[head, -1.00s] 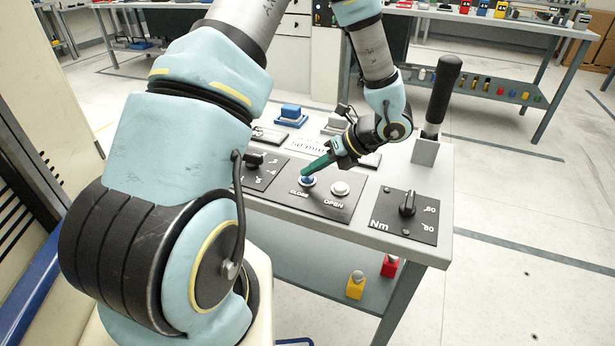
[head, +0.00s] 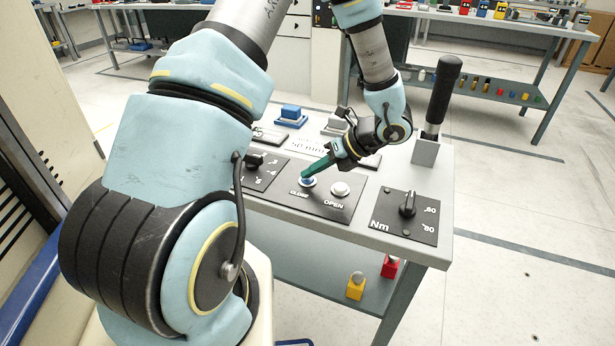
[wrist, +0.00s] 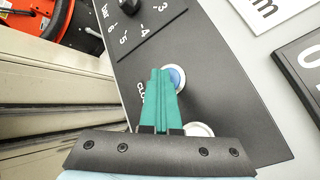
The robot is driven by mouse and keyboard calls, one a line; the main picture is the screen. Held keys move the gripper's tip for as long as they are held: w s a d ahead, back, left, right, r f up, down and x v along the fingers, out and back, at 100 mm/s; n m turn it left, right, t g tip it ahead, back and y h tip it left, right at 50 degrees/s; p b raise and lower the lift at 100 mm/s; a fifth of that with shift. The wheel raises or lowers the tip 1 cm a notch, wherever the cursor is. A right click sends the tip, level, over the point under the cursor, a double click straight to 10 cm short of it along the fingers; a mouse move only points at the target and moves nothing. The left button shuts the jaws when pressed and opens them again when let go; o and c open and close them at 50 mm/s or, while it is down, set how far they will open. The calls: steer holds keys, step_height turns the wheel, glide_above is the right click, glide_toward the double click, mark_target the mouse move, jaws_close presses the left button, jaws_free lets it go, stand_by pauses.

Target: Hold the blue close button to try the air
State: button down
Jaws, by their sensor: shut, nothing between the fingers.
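The blue close button (head: 308,181) sits in a pale ring on a black panel, above the word CLOSE. The white OPEN button (head: 340,188) is to its right. My gripper (head: 306,173) is shut and empty, its green fingers slanting down with the tips at the blue button. In the wrist view the blue button (wrist: 176,77) shows beside the shut fingertips (wrist: 160,72), partly covered by them. I cannot tell whether the tips press it down. The white button (wrist: 198,130) is partly hidden behind the gripper in the wrist view.
A bar dial (head: 256,160) is left of the buttons. An Nm dial (head: 408,203) and a tall black-handled lever (head: 445,90) stand to the right. Blue (head: 291,115) and grey blocks sit at the bench's back. Yellow (head: 356,287) and red items lie on the shelf below.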

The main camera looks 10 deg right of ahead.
mark_target(312, 181)
stand_by(0.8)
steer(key=shift+r+p, duration=0.9)
steer(key=shift+r, duration=0.05)
step_height(312, 181, up, 5)
steer(key=p, duration=0.4)
